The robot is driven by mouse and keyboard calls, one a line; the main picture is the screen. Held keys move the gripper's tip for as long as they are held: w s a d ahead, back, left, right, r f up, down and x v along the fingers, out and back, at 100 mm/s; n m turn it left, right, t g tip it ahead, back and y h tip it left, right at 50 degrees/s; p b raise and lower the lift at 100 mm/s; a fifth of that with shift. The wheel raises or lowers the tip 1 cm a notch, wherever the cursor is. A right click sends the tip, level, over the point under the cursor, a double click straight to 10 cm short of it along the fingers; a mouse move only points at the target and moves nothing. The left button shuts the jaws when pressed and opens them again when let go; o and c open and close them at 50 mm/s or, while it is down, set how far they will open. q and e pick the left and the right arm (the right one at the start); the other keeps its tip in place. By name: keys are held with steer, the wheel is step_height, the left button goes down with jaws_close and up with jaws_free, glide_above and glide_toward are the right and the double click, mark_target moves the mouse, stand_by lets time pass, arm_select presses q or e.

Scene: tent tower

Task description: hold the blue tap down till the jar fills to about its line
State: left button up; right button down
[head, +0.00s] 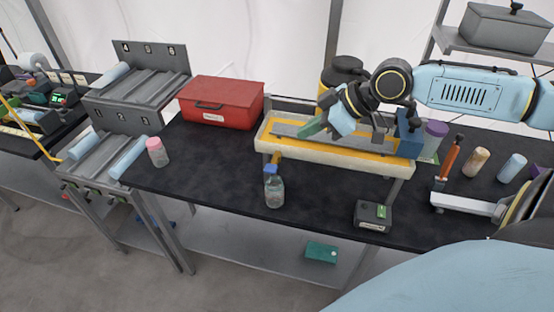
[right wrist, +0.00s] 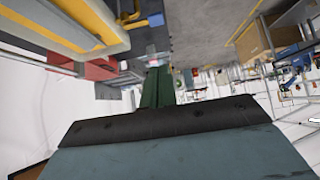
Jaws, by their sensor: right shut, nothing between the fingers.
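A small clear jar (head: 275,191) stands upright on the black table in front of the trough's left end. A small blue part (head: 271,170) shows right at its top; I cannot tell whether this is the tap or a cap. A yellow-orange spout-like piece (head: 276,157) hangs just above it. The jar's line and its water level are too small to make out. My right gripper (head: 309,130), with green fingers, is shut and empty above the trough's left part, up and right of the jar. Its green fingers (right wrist: 157,88) also show in the right wrist view. My left gripper is not in view.
The cream trough (head: 335,163) with yellow inside lies behind the jar. A red case (head: 221,102) stands behind left, a pink-capped bottle (head: 157,152) at left, and a small dark box (head: 373,216) at front right. The tabletop left of the jar is clear.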

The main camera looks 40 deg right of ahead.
steer(key=shift+w+f, duration=0.1)
steer(key=shift+f, duration=0.05)
glide_above(266, 167)
steer(key=s+d, duration=0.2)
step_height(266, 167, down, 7)
steer(key=shift+w+a+r, duration=0.1)
steer(key=shift+r, duration=0.1)
step_height(266, 167, down, 3)
steer(key=shift+r, duration=0.1)
steer(key=shift+f, duration=0.75)
